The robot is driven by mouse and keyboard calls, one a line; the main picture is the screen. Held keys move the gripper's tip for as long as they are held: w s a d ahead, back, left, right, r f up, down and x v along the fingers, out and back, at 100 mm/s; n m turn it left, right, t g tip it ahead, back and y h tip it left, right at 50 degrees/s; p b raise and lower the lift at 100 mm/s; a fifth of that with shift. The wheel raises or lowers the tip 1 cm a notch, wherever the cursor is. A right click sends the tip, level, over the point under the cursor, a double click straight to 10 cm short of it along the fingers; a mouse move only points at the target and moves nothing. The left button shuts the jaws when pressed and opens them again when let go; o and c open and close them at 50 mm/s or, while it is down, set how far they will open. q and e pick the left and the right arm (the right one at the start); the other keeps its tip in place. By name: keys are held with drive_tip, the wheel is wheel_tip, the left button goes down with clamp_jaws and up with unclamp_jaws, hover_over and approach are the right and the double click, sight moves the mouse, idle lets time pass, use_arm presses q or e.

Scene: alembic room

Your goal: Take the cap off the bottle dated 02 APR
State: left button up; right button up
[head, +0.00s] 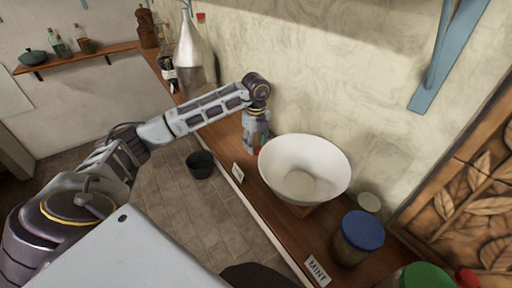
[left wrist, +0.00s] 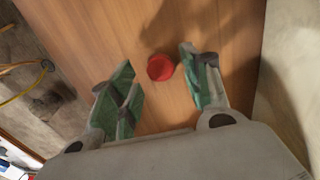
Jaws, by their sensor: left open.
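My left gripper (head: 256,140) points down over the wooden counter, left of the white bowl, and is open. In the left wrist view its two green-padded fingers stand apart (left wrist: 157,56). A round red cap (left wrist: 160,67) shows between and just beyond the fingertips, against the wood. I cannot tell whether it lies loose or sits on something below it. A dark bottle with a white label (head: 169,75) stands farther back on the counter. No 02 APR date is readable in either view. My right gripper is not in view.
The white bowl (head: 307,160) stands close right of the left gripper. A blue-lidded jar (head: 359,238), a green lid (head: 427,276) and a MINT card (head: 317,271) are nearer. A tall metallic flask (head: 190,50) stands behind. The wall runs along the counter's right side.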

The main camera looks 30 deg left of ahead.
sight(256, 150)
use_arm(q)
wheel_tip(256, 150, up, 10)
drive_tip(key=b, duration=0.1)
drive_tip(key=shift+b, duration=0.35)
drive_tip(key=shift+s, duration=0.1)
idle(0.9)
